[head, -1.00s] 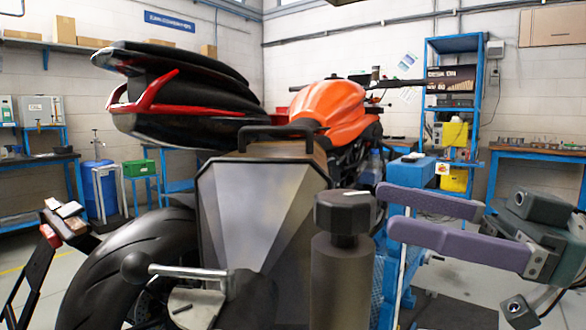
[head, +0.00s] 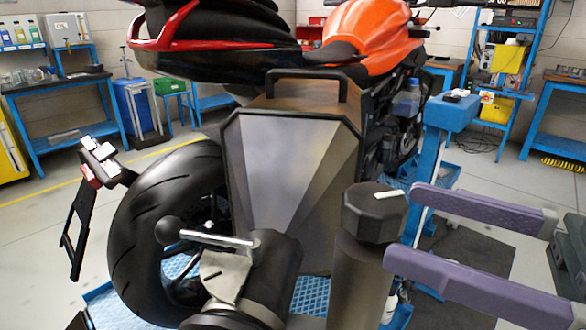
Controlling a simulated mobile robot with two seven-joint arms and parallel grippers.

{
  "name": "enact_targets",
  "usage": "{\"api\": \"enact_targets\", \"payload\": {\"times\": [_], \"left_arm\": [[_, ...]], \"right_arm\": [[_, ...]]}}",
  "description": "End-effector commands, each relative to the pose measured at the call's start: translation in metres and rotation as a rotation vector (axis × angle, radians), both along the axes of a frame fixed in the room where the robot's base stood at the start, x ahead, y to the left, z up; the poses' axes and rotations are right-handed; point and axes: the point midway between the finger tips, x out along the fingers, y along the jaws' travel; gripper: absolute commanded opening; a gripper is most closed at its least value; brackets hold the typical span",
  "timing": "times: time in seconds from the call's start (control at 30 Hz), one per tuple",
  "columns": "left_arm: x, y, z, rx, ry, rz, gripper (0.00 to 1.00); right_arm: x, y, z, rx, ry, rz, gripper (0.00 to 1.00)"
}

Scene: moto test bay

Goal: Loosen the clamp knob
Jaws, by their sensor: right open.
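The clamp knob (head: 374,212) is a dark, many-sided knob with a white mark on its top. It sits on top of a thick dark upright post (head: 356,282) in the lower middle of the head view. My right gripper (head: 398,227) comes in from the right with two purple fingers. The fingers are spread apart, with their tips just right of the knob, and nothing is between them. I cannot tell whether a tip touches the knob. My left gripper is not in view.
A motorcycle with an orange tank (head: 366,36) stands behind the post. Its grey metal case (head: 285,165) and rear tyre (head: 150,235) are close on the left. A lever with a ball end (head: 215,238) sticks out left of the post. A blue stand (head: 450,115) is behind the fingers.

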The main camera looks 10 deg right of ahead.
Motion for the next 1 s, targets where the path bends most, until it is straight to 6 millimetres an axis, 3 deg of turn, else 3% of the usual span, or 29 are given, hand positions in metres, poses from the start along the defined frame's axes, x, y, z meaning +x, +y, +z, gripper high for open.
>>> {"api": "enact_targets", "payload": {"times": [0.4, 0.87, 1.0], "left_arm": [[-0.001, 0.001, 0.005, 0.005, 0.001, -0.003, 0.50], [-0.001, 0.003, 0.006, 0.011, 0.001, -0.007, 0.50], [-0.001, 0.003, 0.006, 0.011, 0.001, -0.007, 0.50]], "right_arm": [[0.043, 0.052, 0.002, 0.005, -0.003, 0.001, 0.93], [0.052, 0.062, 0.000, 0.001, -0.001, 0.002, 0.93], [0.051, 0.062, 0.000, 0.001, -0.001, 0.002, 0.78]]}}
